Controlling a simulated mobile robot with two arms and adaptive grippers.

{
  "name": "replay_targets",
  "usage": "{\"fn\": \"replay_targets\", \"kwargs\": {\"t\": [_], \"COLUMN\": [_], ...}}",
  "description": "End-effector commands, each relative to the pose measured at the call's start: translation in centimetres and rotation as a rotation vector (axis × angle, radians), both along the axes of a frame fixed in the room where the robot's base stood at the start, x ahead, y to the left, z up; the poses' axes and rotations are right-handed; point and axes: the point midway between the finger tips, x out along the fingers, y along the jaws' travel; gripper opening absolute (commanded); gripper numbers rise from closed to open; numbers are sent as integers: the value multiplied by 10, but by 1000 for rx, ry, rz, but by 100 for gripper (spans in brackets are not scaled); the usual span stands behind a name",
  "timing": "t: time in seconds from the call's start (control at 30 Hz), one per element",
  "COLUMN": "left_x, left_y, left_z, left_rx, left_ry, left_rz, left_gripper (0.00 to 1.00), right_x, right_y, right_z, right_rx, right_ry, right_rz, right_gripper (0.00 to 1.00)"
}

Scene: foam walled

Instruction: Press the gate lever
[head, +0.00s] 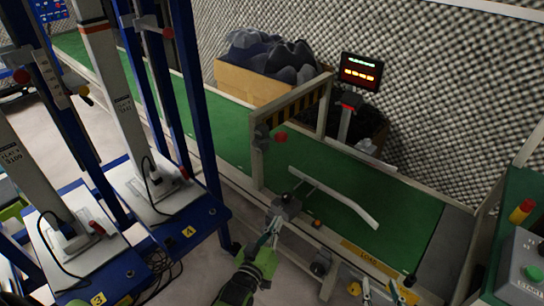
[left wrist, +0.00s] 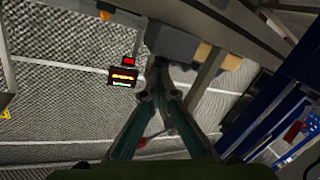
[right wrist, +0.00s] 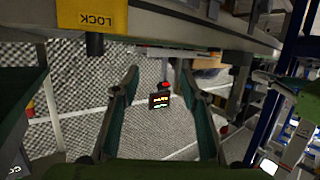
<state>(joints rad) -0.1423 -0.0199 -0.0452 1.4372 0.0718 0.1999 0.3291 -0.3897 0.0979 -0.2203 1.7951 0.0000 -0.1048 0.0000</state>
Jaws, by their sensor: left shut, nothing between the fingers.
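A pale gate bar (head: 335,197) lies slantwise over the green conveyor belt. Its near end is by a dark block (head: 287,204) on the near rail, which appears to carry the gate lever; the lever itself is hard to make out. My left gripper (head: 272,228) is shut and empty, its tips close to this block. In the left wrist view its fingertips (left wrist: 159,68) meet just below a grey block (left wrist: 172,40); I cannot tell if they touch. My right gripper (head: 382,290) is open and empty at the bottom edge; its spread fingers show in the right wrist view (right wrist: 158,70).
A frame with a striped crossbar (head: 300,100) and a red knob (head: 281,137) stands over the belt (head: 225,127). A lit display (head: 361,72) and a box of dark items (head: 245,82) are behind. Blue-framed stands (head: 205,215) are at left, a green-button box (head: 522,265) at right.

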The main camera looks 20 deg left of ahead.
Motion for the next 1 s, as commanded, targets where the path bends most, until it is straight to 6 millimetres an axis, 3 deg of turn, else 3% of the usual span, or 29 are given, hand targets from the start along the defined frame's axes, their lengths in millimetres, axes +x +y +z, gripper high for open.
{"fn": "replay_targets", "kwargs": {"t": [0.1, 0.2, 0.4, 0.5, 0.7, 1.0], "left_x": [17, 22, 10, 0, -13, -14], "left_y": [11, 20, 40, 47, 54, 55], "left_z": [44, 89, 166, 193, 221, 225], "left_rx": [-63, -113, -197, -226, -253, -256], "left_ry": [-173, -315, -566, -655, -744, -751], "left_rz": [32, 52, 77, 83, 85, 86], "left_gripper": [0, 0, 0, 0, 0, 0], "right_x": [10, 11, -6, -17, -31, -33], "right_y": [5, 7, 6, 4, 1, 1], "right_z": [45, 91, 173, 202, 233, 238], "right_rx": [38, 70, 125, 145, 165, 167], "right_ry": [-148, -267, -474, -548, -620, -628], "right_rz": [4, 8, 11, 13, 14, 14], "right_gripper": [40, 40, 40, 40, 40, 40]}}
